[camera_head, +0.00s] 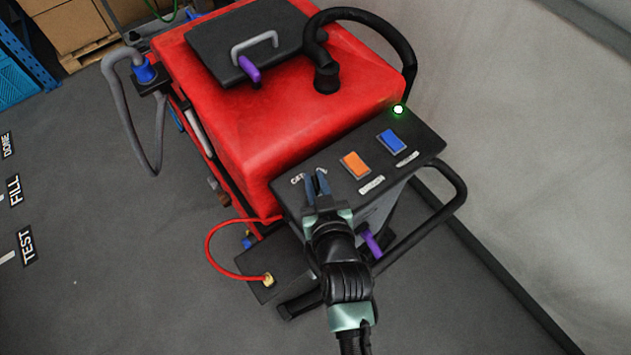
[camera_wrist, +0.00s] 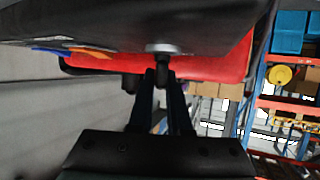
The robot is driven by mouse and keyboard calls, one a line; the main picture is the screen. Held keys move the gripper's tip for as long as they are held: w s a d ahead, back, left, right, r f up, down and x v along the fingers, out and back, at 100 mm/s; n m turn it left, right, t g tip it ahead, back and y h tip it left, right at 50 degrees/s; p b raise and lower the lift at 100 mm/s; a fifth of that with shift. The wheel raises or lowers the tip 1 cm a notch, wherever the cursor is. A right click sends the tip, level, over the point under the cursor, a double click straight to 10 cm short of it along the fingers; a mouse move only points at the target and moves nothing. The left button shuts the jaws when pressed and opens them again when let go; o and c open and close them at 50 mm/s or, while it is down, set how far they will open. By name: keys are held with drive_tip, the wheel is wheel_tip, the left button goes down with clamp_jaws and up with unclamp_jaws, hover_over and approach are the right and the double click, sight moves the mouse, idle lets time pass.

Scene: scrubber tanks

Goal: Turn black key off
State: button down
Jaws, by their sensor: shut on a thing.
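The black key (camera_wrist: 162,67) shows in the wrist view, standing out from a silver collar (camera_wrist: 161,48) on the dark control panel (camera_wrist: 215,38). My gripper (camera_wrist: 161,82) has one finger on each side of the key and is shut on it. In the head view my gripper (camera_head: 316,182) reaches the left end of the black control panel (camera_head: 330,195) of the red scrubber machine (camera_head: 275,120). There the key is hidden between or behind the fingers. A small white label lies just left of the fingertips. The key's turned position is not clear.
An orange switch (camera_head: 355,165) and a blue switch (camera_head: 391,141) sit right of my gripper. A green light (camera_head: 398,109) glows at the panel's far corner. A purple handle (camera_head: 372,243) is below the panel. A black handlebar (camera_head: 455,205) curves around the right. Shelving (camera_wrist: 285,90) stands behind.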

drive_tip(key=shift+f+n+g+y+b, duration=0.25)
drive_tip(key=shift+n+y+b, duration=0.45)
drive_tip(key=shift+b, duration=0.7)
drive_tip(key=shift+f+n+g+y+b, duration=0.1)
drive_tip(key=shift+n+g+y+b, duration=0.15)
drive_tip(key=shift+n+y+b, duration=0.8)
drive_tip(key=shift+r+n+g+y+b, duration=0.2)
drive_tip(key=shift+n+g+y+b, duration=0.45)
drive_tip(key=shift+b, duration=0.8)
drive_tip(key=c, duration=0.9)
unclamp_jaws()
drive_tip(key=shift+o, duration=0.2)
drive_tip(key=shift+r, duration=0.1)
drive_tip(key=shift+s+d, duration=0.1)
drive_tip(key=b+v, duration=0.3)
drive_tip(key=v, duration=0.9)
drive_tip(key=shift+s+d+r+b, duration=0.2)
drive_tip(key=shift+d+b, duration=0.15)
